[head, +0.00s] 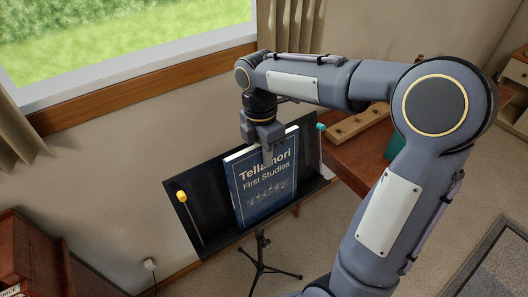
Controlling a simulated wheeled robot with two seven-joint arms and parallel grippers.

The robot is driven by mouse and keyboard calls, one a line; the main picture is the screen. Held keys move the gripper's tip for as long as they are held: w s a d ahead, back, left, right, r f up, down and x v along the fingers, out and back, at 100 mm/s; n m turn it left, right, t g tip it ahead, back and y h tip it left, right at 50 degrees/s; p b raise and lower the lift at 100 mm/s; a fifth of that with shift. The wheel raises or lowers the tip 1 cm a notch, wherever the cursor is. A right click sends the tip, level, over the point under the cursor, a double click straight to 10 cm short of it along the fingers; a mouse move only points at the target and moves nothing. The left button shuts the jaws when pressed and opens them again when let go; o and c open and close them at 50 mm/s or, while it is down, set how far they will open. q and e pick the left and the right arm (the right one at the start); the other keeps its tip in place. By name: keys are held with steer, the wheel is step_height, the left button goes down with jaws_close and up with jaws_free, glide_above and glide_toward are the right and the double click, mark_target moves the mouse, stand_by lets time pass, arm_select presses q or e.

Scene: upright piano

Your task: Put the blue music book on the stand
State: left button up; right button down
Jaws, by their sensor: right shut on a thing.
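The blue music book (261,188), with white lettering "First Studies" on its cover, stands upright, slightly tilted, in front of the black stand (206,209). Its lower edge is at the stand's bottom ledge; I cannot tell whether it rests on it. My right gripper (268,157) is shut on the book's top edge, reaching down from above. The stand's tripod legs (260,268) show below on the carpet. My left gripper is not in view.
A yellow-tipped rod (182,196) is at the stand's left side and a teal-tipped piece (320,127) at its right. A brown wooden table (350,158) stands to the right, partly behind my arm. A window (120,40) and wall are behind.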

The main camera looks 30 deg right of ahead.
steer(key=shift+w+r+p, duration=0.1)
steer(key=shift+w+p, duration=0.2)
steer(key=shift+w, duration=0.05)
steer(key=shift+w+a+p, duration=0.1)
steer(key=shift+w+p, duration=0.25)
steer(key=shift+w, duration=0.3)
steer(key=c, duration=1.3)
jaws_free()
